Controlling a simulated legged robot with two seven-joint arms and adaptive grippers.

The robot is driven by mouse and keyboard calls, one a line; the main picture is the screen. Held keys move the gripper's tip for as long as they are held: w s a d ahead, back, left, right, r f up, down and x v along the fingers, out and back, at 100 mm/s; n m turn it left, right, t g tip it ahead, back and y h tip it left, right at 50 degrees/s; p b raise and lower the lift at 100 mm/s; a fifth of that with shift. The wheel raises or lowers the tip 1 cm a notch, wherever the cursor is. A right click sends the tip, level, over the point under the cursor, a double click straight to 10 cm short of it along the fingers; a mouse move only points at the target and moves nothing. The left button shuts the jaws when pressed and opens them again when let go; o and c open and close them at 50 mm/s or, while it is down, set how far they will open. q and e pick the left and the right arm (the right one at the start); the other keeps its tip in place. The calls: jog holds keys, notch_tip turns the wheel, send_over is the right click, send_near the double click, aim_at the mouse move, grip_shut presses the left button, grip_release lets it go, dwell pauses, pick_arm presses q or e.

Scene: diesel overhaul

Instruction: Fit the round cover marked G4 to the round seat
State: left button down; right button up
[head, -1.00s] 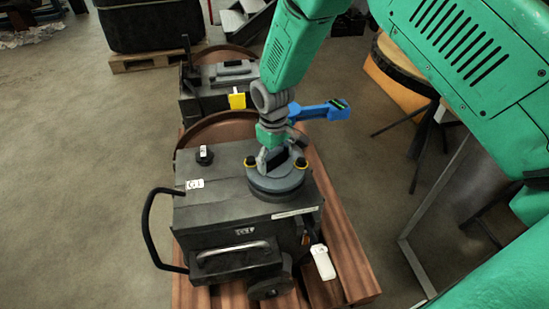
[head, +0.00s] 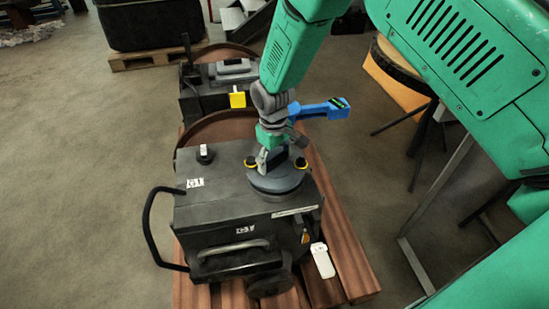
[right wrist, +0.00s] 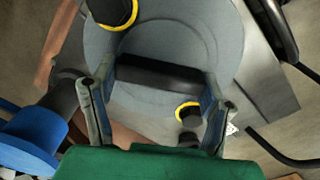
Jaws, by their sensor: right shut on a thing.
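The round grey cover (head: 285,181) lies level over the round seat on top of the dark metal case (head: 215,207). The cover hides most of the seat, and I cannot tell whether it sits fully flush. Two black posts with yellow rings (head: 250,162) stand at the cover's rim. My right gripper (head: 271,160) is above the cover, shut on its dark bar handle. In the right wrist view the fingers (right wrist: 158,95) flank the handle (right wrist: 158,76) of the grey disc. No G4 mark is readable. My left gripper is not in view.
The case stands on a brown slatted pallet (head: 345,255). A black hoop handle (head: 148,225) sticks out left. A white piece (head: 322,260) lies right of the case. A second dark unit with a yellow tag (head: 237,100) stands behind. The floor at left is clear.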

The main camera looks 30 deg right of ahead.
jog(key=shift+f, duration=0.5)
dwell(0.6)
jog(key=o, duration=1.6)
jog(key=shift+o, duration=0.2)
jog(key=shift+r, duration=0.1)
notch_tip(320, 180, up, 12)
jog(key=shift+a, duration=0.25)
